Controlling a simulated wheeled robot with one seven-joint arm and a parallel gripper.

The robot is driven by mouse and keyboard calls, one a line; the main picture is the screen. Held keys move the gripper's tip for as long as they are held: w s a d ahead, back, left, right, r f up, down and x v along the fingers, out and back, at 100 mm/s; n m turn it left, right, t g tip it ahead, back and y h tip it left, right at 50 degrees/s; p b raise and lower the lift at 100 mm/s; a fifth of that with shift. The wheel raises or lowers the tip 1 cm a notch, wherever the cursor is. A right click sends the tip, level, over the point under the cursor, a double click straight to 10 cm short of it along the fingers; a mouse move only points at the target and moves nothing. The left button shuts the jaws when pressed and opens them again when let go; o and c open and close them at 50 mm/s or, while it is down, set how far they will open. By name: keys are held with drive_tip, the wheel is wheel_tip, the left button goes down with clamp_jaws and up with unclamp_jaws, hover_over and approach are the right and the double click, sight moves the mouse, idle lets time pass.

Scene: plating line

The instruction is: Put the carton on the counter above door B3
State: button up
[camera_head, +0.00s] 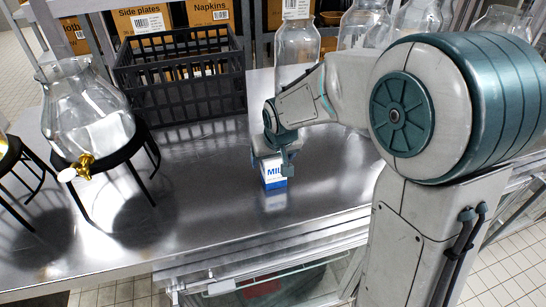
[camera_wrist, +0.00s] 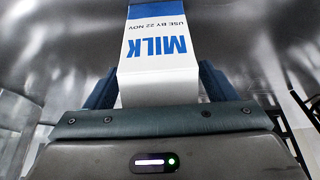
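A white and blue milk carton (camera_head: 273,178) is near the front edge of the steel counter (camera_head: 200,215), right of the middle. My gripper (camera_head: 272,157) is over it from behind and above. In the wrist view the carton (camera_wrist: 155,45) reads MILK and USE BY 22 NOV, and sits between my two fingers (camera_wrist: 157,80), which close against its sides. The carton looks upright with its reflection just below; I cannot tell whether its base touches the counter. A glass-fronted door (camera_head: 290,285) shows under the counter edge; no B3 label is readable.
A glass dispenser (camera_head: 85,110) with a brass tap stands on a black stand at left. A black crate (camera_head: 180,80) and a glass jar (camera_head: 297,50) stand behind. Boxes (camera_head: 145,18) line the back. Counter between the dispenser and carton is clear.

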drive_tip(key=shift+r, duration=0.55)
drive_tip(key=v, duration=1.1)
drive_tip(key=s+d+f+m, duration=0.1)
drive_tip(key=s+d+f, duration=0.1)
drive_tip(key=s+d, duration=0.4)
drive_tip(key=s+d+f+m+g+h, duration=0.1)
drive_tip(key=s+d+f+m, duration=0.1)
drive_tip(key=s+d, duration=0.5)
drive_tip(key=s+f, duration=0.1)
drive_tip(key=s, duration=0.4)
drive_tip(key=shift+d, duration=0.2)
drive_tip(key=shift+w, duration=0.1)
